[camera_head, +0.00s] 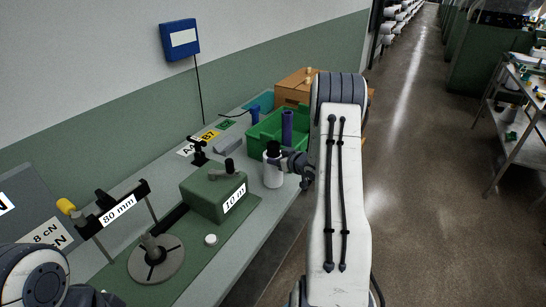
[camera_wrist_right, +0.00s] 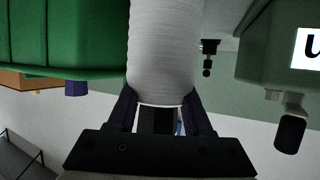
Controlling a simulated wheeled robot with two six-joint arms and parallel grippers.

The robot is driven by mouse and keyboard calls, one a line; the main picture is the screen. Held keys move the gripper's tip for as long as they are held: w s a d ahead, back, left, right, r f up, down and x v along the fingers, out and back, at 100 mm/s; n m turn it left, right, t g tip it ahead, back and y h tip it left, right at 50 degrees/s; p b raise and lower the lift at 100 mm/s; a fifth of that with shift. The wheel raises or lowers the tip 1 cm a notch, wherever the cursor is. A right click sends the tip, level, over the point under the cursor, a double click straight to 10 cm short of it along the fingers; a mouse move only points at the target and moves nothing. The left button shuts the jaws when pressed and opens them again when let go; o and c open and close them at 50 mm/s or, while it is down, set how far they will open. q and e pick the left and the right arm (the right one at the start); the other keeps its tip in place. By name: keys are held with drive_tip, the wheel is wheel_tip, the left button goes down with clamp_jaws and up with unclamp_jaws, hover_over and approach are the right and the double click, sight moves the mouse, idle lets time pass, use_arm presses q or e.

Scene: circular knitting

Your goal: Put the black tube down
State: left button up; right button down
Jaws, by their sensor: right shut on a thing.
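A white yarn package with a black tube top (camera_head: 273,147) stands upright at the green crate's near corner, over the bench edge. My right gripper (camera_head: 295,162) comes in from the right and is shut on it. In the right wrist view its white, ridged winding (camera_wrist_right: 163,55) sits between the dark fingers (camera_wrist_right: 163,112). I cannot tell whether its base touches the bench. Part of my left arm shows at the lower left of the head view, but its gripper jaws are out of sight.
The green crate (camera_head: 264,143) holds upright purple tubes (camera_head: 287,122). A green gearbox (camera_head: 212,195) with a crank stands left of the package. A round grey plate (camera_head: 156,262) and a white puck (camera_head: 211,240) lie nearer. A cardboard box (camera_head: 292,92) stands behind. Bare bench (camera_head: 262,215) shows in front.

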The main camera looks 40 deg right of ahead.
drive_tip(key=shift+f, duration=0.2)
drive_tip(key=shift+c, duration=1.6)
unclamp_jaws()
